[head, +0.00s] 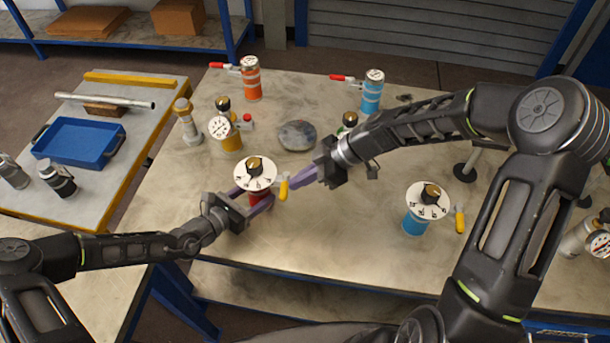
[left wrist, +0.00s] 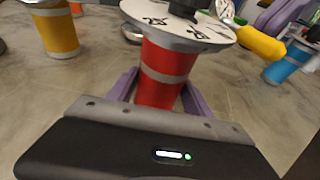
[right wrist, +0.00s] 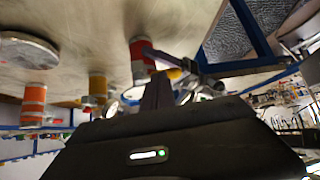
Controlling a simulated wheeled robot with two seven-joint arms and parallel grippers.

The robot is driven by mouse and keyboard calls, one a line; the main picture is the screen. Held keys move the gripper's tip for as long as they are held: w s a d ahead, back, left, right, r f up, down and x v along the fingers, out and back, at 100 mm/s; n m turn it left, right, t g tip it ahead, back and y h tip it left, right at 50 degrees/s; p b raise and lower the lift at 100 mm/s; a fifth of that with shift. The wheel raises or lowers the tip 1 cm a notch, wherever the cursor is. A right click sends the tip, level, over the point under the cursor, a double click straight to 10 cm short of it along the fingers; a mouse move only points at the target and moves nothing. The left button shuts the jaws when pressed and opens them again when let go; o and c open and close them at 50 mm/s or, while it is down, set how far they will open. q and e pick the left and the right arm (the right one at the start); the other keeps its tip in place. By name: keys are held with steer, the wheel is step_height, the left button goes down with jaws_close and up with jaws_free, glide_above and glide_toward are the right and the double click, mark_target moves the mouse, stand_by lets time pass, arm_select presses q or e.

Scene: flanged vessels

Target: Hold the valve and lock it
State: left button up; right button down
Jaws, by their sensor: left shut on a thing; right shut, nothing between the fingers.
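The valve is a red vessel with a white marked flange (head: 255,173), a black knob on top and a yellow lever (head: 283,189) at its right side. It stands upright on the table. My left gripper (head: 258,200) is shut on its red body, which shows between the purple fingers in the left wrist view (left wrist: 166,72). My right gripper (head: 292,185) is shut and empty, its fingertips close beside the yellow lever. In the right wrist view the lever (right wrist: 174,74) shows near the fingertips; whether they touch it I cannot tell.
A blue vessel with a similar flange (head: 428,200) stands to the right. A yellow vessel with a gauge (head: 231,142), a round grey disc (head: 297,135), an orange vessel (head: 251,80) and another blue vessel (head: 372,95) stand farther back. The front middle of the table is clear.

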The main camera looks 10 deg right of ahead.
steer(key=v, duration=1.4)
steer(key=shift+s, duration=0.4)
steer(key=shift+a, duration=0.15)
stand_by(0.6)
arm_select(q)
steer(key=o, duration=1.2)
steer(key=shift+o, duration=0.2)
steer(key=v, duration=1.2)
